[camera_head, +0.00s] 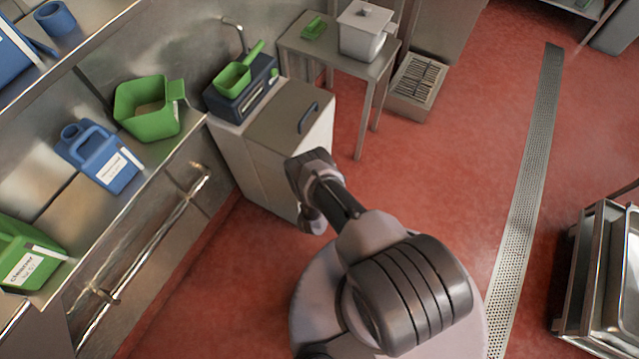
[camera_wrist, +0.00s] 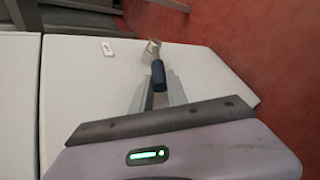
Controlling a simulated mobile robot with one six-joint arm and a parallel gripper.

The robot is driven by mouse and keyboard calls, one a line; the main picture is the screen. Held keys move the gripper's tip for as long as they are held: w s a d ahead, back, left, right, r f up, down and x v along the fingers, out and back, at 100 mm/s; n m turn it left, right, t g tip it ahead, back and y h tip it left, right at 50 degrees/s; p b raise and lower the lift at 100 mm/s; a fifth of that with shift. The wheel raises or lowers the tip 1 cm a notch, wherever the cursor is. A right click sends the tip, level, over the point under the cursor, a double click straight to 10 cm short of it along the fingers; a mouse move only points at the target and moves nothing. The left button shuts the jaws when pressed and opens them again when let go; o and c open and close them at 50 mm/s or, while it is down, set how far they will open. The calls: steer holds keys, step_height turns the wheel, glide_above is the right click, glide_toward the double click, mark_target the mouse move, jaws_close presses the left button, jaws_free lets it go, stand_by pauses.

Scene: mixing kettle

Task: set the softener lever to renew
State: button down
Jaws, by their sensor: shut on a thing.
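The softener lever (camera_wrist: 158,76) has a dark blue grip on a pale metal pivot, on the white side panel (camera_wrist: 85,85) of a cabinet. My gripper (camera_wrist: 163,94) is shut on the blue grip, with a grey finger on each side of it. A small white label (camera_wrist: 107,48) with a dark mark sits on the panel left of the pivot; its mark is too small to read. In the head view the white cabinet (camera_head: 253,165) stands left of my arm, my gripper (camera_head: 313,222) is low beside it, and the lever is hidden.
The cabinet's grey lid (camera_head: 285,118) has a dark handle. A blue box (camera_head: 243,103) with a green scoop (camera_head: 235,79) sits behind it. A small table (camera_head: 340,58) stands farther back. A shelf (camera_head: 80,215) with jugs is at left.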

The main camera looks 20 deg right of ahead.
steer(key=shift+w+h, duration=0.1)
steer(key=shift+h, duration=0.2)
steer(key=c, duration=1.3)
jaws_free()
steer(key=shift+d+f, duration=0.1)
steer(key=shift+f, duration=0.05)
steer(key=p+v, duration=0.8)
steer(key=v, duration=0.9)
steer(key=shift+s, duration=0.4)
